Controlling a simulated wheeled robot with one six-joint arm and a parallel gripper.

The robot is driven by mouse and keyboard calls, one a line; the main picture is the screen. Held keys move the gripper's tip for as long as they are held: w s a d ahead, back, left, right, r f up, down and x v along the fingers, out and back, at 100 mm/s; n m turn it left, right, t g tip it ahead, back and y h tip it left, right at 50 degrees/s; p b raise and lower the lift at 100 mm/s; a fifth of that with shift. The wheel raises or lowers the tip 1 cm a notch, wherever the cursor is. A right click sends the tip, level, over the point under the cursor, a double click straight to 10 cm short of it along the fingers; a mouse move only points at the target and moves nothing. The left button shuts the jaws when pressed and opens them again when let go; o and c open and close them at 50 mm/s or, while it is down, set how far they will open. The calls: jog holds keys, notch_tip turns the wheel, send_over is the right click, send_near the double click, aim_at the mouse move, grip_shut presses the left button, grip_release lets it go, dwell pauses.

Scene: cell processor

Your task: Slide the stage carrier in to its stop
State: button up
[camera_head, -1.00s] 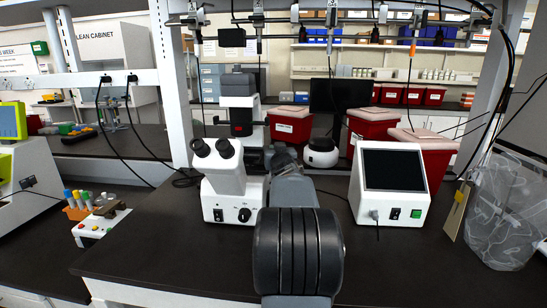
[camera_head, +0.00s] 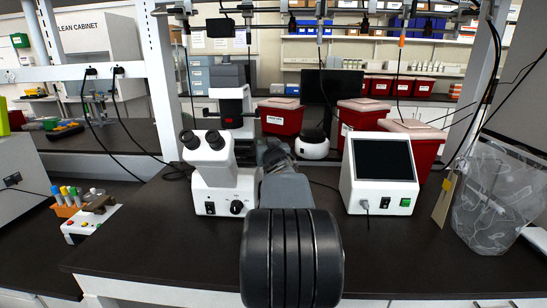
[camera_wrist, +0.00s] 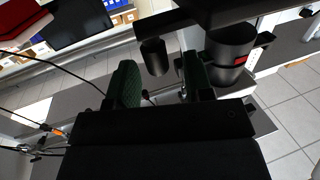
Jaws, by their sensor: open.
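The white microscope (camera_head: 218,165) stands on the dark bench, its eyepieces towards me. My arm covers its right side, and I cannot make out the stage carrier in the head view. In the wrist view my gripper (camera_wrist: 162,86) is open, with green textured pads on both fingers. A black cylinder (camera_wrist: 153,57), which looks like a microscope part, shows beyond the gap between the fingers. Small metallic parts (camera_wrist: 150,97) show low between the fingers; I cannot tell whether they belong to the carrier. Nothing is visibly held.
A white box with a dark screen (camera_head: 383,172) stands right of my arm. Red bins (camera_head: 280,120) and a round white device (camera_head: 312,146) stand behind. A tube rack (camera_head: 68,208) is at left, a clear bag (camera_head: 492,200) at right. The front bench is mostly clear.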

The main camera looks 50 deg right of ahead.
jog(key=v, duration=1)
jog(key=shift+s, duration=0.2)
jog(key=shift+a, duration=0.15)
